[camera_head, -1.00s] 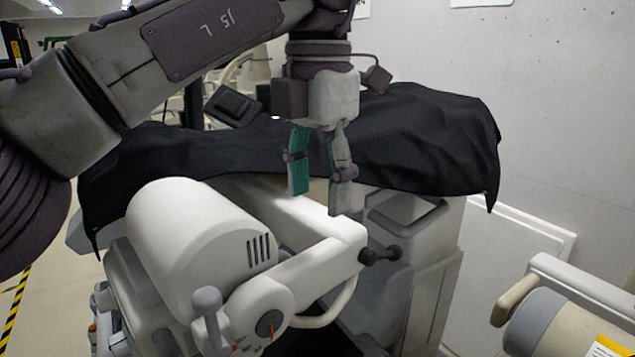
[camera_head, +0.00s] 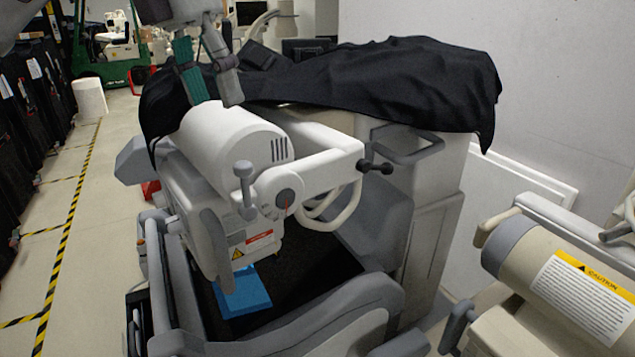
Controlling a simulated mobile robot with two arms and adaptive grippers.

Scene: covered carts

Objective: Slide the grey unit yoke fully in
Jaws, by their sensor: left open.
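The grey unit (camera_head: 220,243) stands in the middle with a white cylindrical head (camera_head: 232,138). A pale yoke arm (camera_head: 318,172) runs right from a round pivot (camera_head: 280,192) beside the head to a black knobbed handle (camera_head: 376,166). The yoke stands out in front of the draped cart. My left gripper (camera_head: 216,100) points down at the upper left, its fingers apart and empty. Its fingertips show in front of the cylinder's top edge, well left of the yoke's handle end. I cannot tell whether they touch the head. My right gripper is out of view.
A black cloth (camera_head: 390,85) covers the cart behind. A beige unit with a caution label (camera_head: 585,295) stands at the right, near the wall. A blue pad (camera_head: 242,292) lies below the head. Open floor with striped tape (camera_head: 68,240) is at the left.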

